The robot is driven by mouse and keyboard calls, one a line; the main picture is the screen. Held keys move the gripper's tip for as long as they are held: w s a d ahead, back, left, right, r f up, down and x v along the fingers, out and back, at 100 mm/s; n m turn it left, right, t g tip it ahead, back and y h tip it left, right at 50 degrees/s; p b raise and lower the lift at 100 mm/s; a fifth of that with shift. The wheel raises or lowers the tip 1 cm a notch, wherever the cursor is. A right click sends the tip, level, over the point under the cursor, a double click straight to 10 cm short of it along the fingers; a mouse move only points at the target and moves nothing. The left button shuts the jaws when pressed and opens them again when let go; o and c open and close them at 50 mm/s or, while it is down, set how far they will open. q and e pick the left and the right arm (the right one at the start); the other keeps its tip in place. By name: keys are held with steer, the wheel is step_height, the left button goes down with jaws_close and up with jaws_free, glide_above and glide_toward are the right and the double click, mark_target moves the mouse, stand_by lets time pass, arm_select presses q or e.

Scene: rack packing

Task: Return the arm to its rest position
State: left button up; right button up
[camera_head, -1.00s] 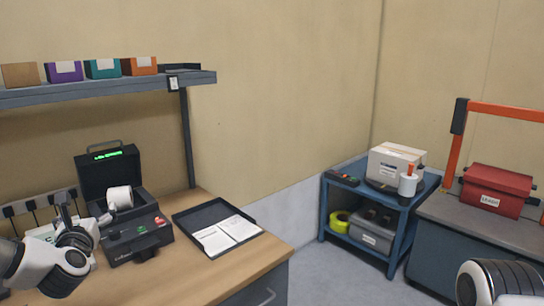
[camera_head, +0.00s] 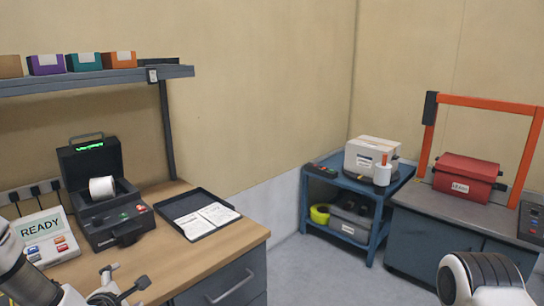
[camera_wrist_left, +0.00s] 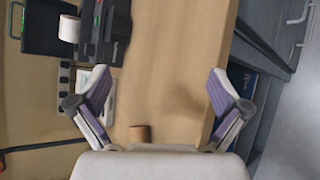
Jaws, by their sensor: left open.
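My left arm enters at the lower left of the head view. Its left gripper (camera_head: 124,281) is near the bottom edge, over the wooden bench (camera_head: 165,287). In the left wrist view the left gripper (camera_wrist_left: 157,82) has its two fingers spread wide, with only the bench top between them and nothing held. In the head view, my right arm shows only as a white and dark link (camera_head: 485,277) at the lower right. The right gripper is outside the frames.
A label printer (camera_head: 115,225) with a white roll, a READY display unit (camera_head: 45,232) and a black tray (camera_head: 167,205) stand on the bench. A shelf (camera_head: 100,78) overhangs. A blue cart (camera_head: 343,183) stands right.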

arm_select(q)
steer(key=s+d+f+m+g+h+b, duration=0.1)
steer(key=s+d+f+m+g, duration=0.35)
steer(key=f, duration=0.55)
steer(key=s+d+f+m+g+h+b, duration=0.1)
steer(key=s+d+f+m+h+b, duration=0.1)
steer(key=s+d+f+m, duration=0.5)
steer(key=s+d+f+m+g, duration=0.1)
steer(key=s+f+m+g, duration=0.2)
steer(key=s+f+m, duration=0.4)
steer(key=s+d+f+m+g+b, duration=0.1)
steer(key=s+f+m+g, duration=0.3)
steer(key=s, duration=0.9)
step_height(320, 180, down, 3)
steer(key=d+m, duration=0.1)
steer(key=m, duration=0.2)
steer(key=shift+d+b, duration=0.15)
steer(key=shift+b, duration=0.15)
steer(key=shift+w, duration=0.15)
